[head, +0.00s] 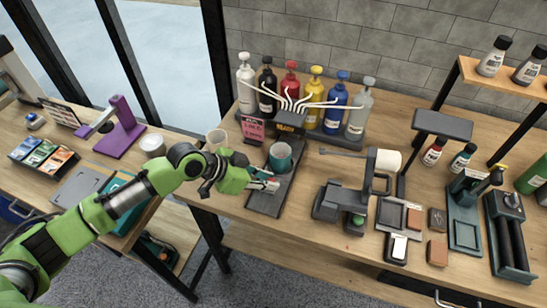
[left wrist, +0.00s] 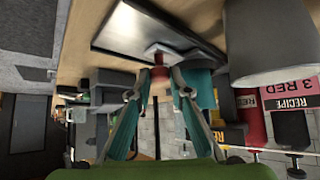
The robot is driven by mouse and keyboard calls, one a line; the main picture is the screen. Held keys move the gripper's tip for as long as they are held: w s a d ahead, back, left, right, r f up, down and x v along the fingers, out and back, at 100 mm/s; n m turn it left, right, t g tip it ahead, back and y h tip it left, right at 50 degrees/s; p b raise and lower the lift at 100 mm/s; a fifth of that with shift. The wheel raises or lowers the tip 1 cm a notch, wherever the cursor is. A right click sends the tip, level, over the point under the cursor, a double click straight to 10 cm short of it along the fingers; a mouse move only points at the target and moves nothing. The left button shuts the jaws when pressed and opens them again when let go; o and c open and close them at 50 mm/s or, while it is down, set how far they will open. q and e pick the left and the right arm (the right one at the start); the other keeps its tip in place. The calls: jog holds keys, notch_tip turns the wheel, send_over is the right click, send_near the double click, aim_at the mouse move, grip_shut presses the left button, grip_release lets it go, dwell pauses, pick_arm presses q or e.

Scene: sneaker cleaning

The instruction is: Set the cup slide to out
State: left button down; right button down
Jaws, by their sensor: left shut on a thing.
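The cup slide (head: 262,203) is a long dark plate on the workbench, running from under the dispenser toward the bench's front edge. A teal cup (head: 280,158) stands upright on it, just in front of the dispenser (head: 290,124), whose small display reads READY. My left gripper (head: 268,184) is beside the cup, low over the slide. In the left wrist view the left gripper (left wrist: 158,78) is shut on a small red knob (left wrist: 158,60) with a white base, at the slide; the teal cup (left wrist: 200,88) is close behind one finger. My right gripper is not in view.
Several coloured pump bottles (head: 290,85) stand behind the dispenser, with a pink recipe card (head: 252,129) reading 3 RED. A grey machine with a white roll (head: 384,160) stands to the right. The bench front at the slide's right is clear.

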pick_arm(q)
jog(key=s+p, duration=0.1)
jog(key=s, duration=0.1)
jog(key=s+a+p, duration=0.1)
jog(key=s, duration=0.2)
jog(key=s+a+p, duration=0.1)
jog(key=s, duration=0.1)
jog(key=shift+s+a, duration=0.25)
jog(key=shift+s, duration=0.15)
jog(key=c, duration=1.9)
grip_release()
jog(key=shift+s, duration=0.1)
jog(key=shift+a, duration=0.1)
jog(key=shift+s+a+r, duration=0.1)
jog(key=shift+a+r, duration=0.15)
jog(key=shift+r, duration=0.05)
jog(key=v, duration=1.1)
jog(key=shift+s, duration=0.2)
